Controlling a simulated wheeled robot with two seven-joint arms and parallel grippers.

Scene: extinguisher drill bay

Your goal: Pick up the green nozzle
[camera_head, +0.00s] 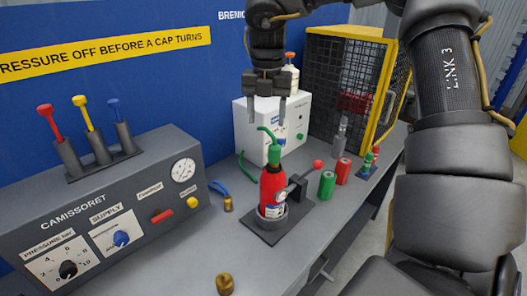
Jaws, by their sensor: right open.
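A red extinguisher (273,190) stands upright in a grey holder (270,222) on the bench. A green nozzle (274,150) with a curved tip sits on its top. My right gripper (266,116) points down above the nozzle, its two fingers apart with nothing seen between them. The fingers overlap a white box behind in the picture, so the exact gap to the nozzle is hard to judge. My left gripper is not in view.
A grey control console (105,215) with knobs and a gauge fills the left. A clamp with a red-knobbed lever (303,182) stands beside the extinguisher. Green (326,184) and red (342,170) cylinders and a yellow-framed cage (352,78) lie to the right. Brass fittings (225,284) rest in front.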

